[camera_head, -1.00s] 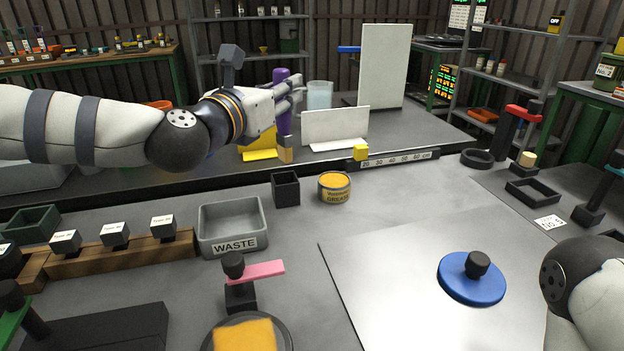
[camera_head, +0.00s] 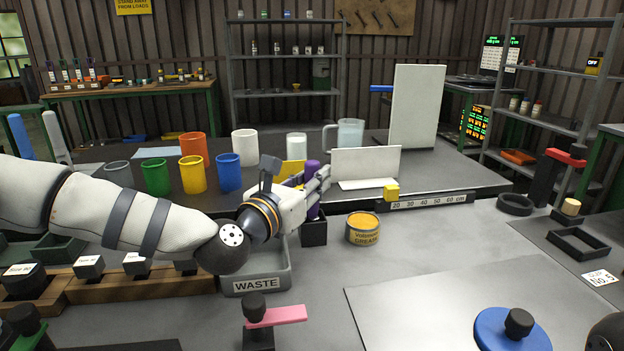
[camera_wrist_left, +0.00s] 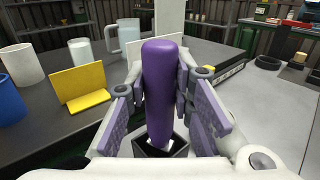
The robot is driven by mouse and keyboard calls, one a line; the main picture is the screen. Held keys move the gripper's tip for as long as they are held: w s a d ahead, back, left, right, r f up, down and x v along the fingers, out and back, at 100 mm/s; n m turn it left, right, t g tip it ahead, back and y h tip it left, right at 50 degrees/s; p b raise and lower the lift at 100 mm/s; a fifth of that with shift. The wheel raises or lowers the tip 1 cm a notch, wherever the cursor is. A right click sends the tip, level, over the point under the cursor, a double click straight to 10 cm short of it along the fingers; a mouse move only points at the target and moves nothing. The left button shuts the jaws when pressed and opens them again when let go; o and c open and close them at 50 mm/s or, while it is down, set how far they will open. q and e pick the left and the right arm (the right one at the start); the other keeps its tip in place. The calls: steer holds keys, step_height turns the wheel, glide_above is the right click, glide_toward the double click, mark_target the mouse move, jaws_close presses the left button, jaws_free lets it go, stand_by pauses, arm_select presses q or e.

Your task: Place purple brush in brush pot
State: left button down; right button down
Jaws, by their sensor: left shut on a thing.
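The purple brush (camera_head: 314,172) is upright between the fingers of my left gripper (camera_head: 321,186), which is shut on it. In the left wrist view, the brush (camera_wrist_left: 160,75) stands between both fingers of the gripper (camera_wrist_left: 160,100). The brush pot is a square black cup (camera_head: 314,234) directly below the gripper. In the left wrist view, the brush's lower end lines up with the pot's opening (camera_wrist_left: 148,151). I cannot tell how deep the tip is inside. My right gripper is not in view.
A yellow grease tin (camera_head: 362,229) stands close to the right of the pot. The front right metal sheet is mostly clear.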

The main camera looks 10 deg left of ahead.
arm_select(q)
steer(key=c, duration=1.4)
jaws_free()
steer(key=shift+f, duration=0.15)
steer(key=shift+s+r, duration=0.1)
steer(key=shift+r, duration=0.3)
steer(key=v, duration=1.2)
steer(key=shift+p, duration=0.4)
steer(key=shift+f, duration=0.1)
